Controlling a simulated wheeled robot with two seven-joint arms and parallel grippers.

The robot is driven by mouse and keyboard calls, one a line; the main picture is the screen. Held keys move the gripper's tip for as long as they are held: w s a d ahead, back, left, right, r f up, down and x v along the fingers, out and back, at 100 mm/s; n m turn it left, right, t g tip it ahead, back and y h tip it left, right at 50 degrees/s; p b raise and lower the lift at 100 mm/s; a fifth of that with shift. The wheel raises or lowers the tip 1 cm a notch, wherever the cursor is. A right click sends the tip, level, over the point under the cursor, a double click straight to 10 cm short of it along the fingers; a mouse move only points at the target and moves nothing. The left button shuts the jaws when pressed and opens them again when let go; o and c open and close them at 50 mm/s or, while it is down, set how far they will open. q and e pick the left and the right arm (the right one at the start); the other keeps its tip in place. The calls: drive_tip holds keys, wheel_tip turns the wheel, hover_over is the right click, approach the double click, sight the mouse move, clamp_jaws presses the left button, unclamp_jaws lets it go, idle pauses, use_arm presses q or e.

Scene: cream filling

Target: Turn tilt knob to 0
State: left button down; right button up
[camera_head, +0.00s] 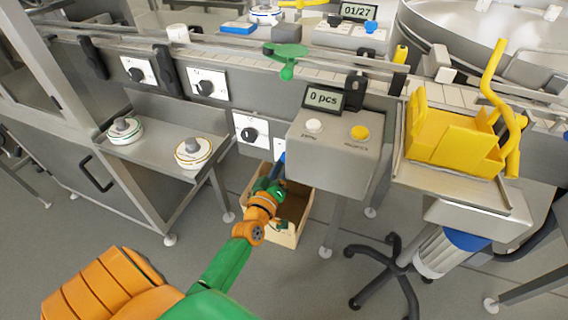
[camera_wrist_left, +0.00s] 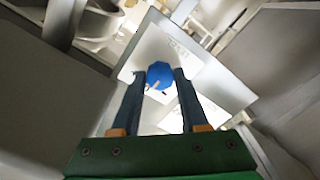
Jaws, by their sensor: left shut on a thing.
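A blue knob (camera_wrist_left: 160,75) sits on a white plate (camera_wrist_left: 185,60) with small lettering that I cannot read. A thin light pointer mark shows on the knob's lower side; its exact setting is too small to read. My left gripper (camera_wrist_left: 161,82) is shut on the knob, one dark finger on each side. In the head view my left gripper (camera_head: 277,171) is at the narrow white plate (camera_head: 280,148) left of the grey control box. There it hides most of the knob. My right gripper is in neither view.
Black knobs on white plates (camera_head: 250,130) line the machine front to the left. A grey box (camera_head: 338,150) with a "0 pcs" display stands close on the right. An open cardboard box (camera_head: 290,225) is below. A yellow bin (camera_head: 455,140) stands further right.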

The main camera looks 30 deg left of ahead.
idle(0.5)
use_arm(q)
drive_tip(key=shift+c, duration=2.1)
unclamp_jaws()
drive_tip(key=shift+s, duration=0.1)
drive_tip(key=v, duration=0.7)
drive_tip(key=shift+p, duration=0.4)
drive_tip(key=shift+f, duration=0.1)
